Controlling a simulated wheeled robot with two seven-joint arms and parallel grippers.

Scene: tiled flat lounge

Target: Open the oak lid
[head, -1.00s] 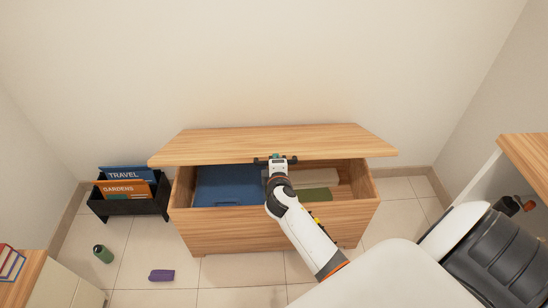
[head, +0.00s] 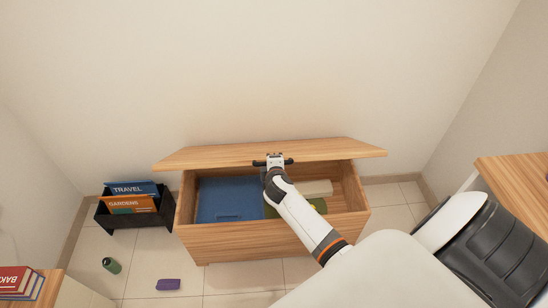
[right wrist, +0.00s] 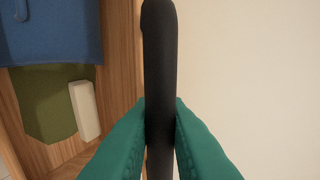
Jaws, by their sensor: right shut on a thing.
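The oak lid (head: 215,156) of the wooden chest (head: 240,240) is raised and tilted back, with its front edge well above the box. A dark bar handle (head: 289,161) sits on the lid's front edge. My right gripper (head: 274,160) is at that handle; in the right wrist view its green fingers (right wrist: 160,130) are closed around the dark bar (right wrist: 160,70). Inside the open chest are a blue item (head: 228,198), an olive-green item (head: 319,205) and a pale block (head: 316,188). My arm hides part of the contents. My left gripper is not in view.
A black rack (head: 135,219) with books stands left of the chest. A green bottle (head: 112,265) and a purple item (head: 168,284) lie on the tiles in front. Books (head: 18,281) rest on a unit at lower left. Wooden furniture (head: 520,185) stands at right.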

